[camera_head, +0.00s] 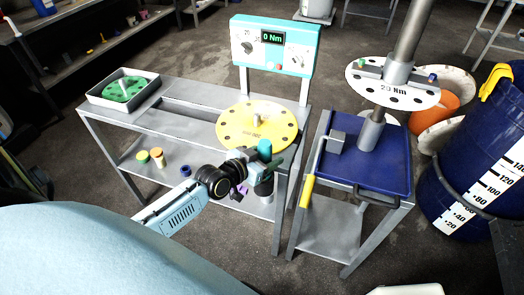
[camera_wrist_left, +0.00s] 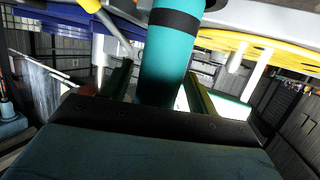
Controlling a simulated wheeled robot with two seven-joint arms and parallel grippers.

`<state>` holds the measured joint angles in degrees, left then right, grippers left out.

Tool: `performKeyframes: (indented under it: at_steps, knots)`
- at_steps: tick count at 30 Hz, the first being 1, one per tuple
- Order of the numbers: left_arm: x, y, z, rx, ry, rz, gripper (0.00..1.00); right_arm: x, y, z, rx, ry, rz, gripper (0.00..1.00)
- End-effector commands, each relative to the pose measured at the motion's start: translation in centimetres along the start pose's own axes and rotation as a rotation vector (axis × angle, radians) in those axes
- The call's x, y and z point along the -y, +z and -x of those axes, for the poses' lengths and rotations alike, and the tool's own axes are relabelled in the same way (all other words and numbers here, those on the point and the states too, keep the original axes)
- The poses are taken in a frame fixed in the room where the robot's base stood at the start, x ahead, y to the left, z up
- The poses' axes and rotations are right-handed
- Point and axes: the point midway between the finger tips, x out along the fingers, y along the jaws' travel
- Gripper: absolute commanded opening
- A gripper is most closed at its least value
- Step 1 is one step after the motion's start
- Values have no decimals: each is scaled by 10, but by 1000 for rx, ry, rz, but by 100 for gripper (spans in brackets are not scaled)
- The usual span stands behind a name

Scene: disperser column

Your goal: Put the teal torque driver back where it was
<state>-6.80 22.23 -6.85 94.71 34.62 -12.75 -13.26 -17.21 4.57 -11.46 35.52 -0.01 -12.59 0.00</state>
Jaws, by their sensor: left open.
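The teal torque driver (camera_head: 265,146) stands near the front right edge of the yellow disc (camera_head: 232,138) marked with an upside-down number. My left gripper (camera_head: 262,166) is at the driver with its jaws open. In the left wrist view the driver's teal body with a black band (camera_wrist_left: 168,60) rises between the two fingers of my left gripper (camera_wrist_left: 158,92), one on each side. Whether a finger touches it is unclear. The driver's lower end is hidden behind the gripper. My right gripper is not in view.
A white disc (camera_head: 368,90) marked 20 Nm sits on a post above a blue tray table (camera_head: 390,175). A panel (camera_head: 240,62) reading 0 Nm stands behind the bench. A green disc (camera_head: 124,92) lies in a tray at left. Small cylinders (camera_head: 157,157) stand on the lower shelf.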

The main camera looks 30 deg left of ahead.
Motion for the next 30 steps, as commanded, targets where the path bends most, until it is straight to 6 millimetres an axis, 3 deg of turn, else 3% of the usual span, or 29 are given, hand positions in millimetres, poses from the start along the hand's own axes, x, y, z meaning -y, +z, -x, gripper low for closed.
performKeyframes:
  at_steps: [5,18,24,30]
  knots:
    - [0,-1,15,2,0,0,59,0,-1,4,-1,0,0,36]
    - [0,-2,98,3,2,-1,59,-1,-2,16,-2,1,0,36]
    - [0,-2,117,1,1,0,59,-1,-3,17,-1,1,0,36]
    - [0,-2,121,0,2,0,59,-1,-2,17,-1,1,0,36]
